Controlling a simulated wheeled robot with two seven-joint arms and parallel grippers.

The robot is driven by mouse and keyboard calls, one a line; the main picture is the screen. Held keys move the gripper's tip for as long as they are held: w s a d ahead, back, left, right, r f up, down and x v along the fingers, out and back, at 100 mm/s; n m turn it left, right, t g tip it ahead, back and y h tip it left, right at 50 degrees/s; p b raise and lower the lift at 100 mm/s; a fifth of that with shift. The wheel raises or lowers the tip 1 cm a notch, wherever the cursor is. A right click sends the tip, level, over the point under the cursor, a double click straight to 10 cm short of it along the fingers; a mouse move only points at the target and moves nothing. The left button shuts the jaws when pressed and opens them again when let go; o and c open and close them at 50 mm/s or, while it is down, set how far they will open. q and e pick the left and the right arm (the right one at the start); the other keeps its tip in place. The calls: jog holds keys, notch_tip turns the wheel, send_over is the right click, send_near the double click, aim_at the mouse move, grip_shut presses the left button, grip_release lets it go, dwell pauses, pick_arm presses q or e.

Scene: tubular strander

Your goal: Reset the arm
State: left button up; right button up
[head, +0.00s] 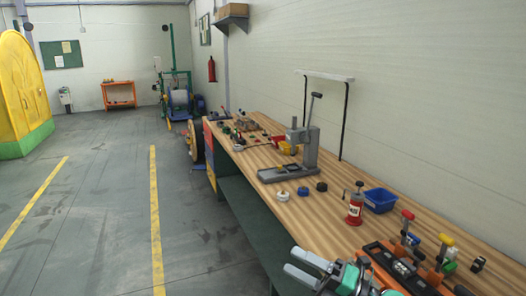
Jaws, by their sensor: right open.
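My right gripper (296,263) shows at the bottom of the head view, by the near front edge of the wooden workbench (268,190). Its two grey fingers point left and are apart, with nothing between them. Part of my right arm behind it shows at the bottom edge. My left gripper is out of view.
The floor (100,215) left of the bench is clear, with yellow lines.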

jog(key=w+d+f+m+t+h, duration=0.1)
jog(key=d+m+t+h, duration=0.4)
jog(key=m, duration=0.4)
jog(key=d+f+m+t+h, duration=0.2)
jog(key=d+m+t+h, duration=0.1)
jog(key=m+t+h, duration=0.5)
jog(key=s+d+f+m+g+h, duration=0.5)
jog(key=d+f+m+g+h, duration=0.25)
jog(key=f+m, duration=0.4)
jog(key=s+f+m+g+y, duration=0.1)
jog(key=s+f+m+g, duration=0.1)
jog(key=s+f+g, duration=0.7)
jog(key=s+f+m+g+y, duration=0.15)
jog(key=s+f, duration=0.45)
jog(key=s, duration=0.7)
notch_tip(320, 180, down, 29)
jog(key=g+h, duration=0.1)
jog(key=g, duration=0.1)
jog(key=s+d+f+g, duration=0.1)
jog(key=s+d+f, duration=0.2)
jog(key=s+f, duration=1.7)
jog(key=shift+f, duration=0.55)
